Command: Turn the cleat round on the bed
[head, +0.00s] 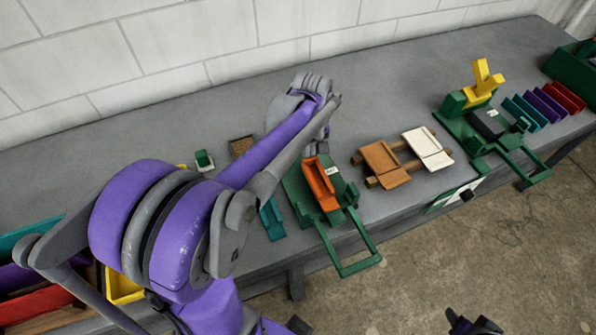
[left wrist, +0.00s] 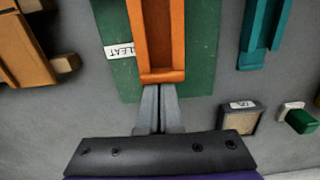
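The orange cleat (head: 320,183), an open channel, lies on the green bed (head: 298,194) with its length running from back to front. In the left wrist view the cleat (left wrist: 162,75) shows its near end wall, and a white label reading CLEAT (left wrist: 119,52) is beside it on the bed (left wrist: 198,60). My left gripper (head: 318,148) is at the cleat's far end. In the left wrist view its fingers (left wrist: 160,92) are together, with their tips at the end wall; I cannot tell whether they touch it. My right gripper (head: 472,325) shows only partly at the bottom edge.
A teal channel (head: 271,218) lies left of the bed. A wooden rack with brown (head: 384,163) and cream (head: 428,148) boards stands to the right, then another green fixture (head: 480,122) with a yellow piece (head: 484,82). A small green-and-white block (head: 204,160) sits behind my left arm.

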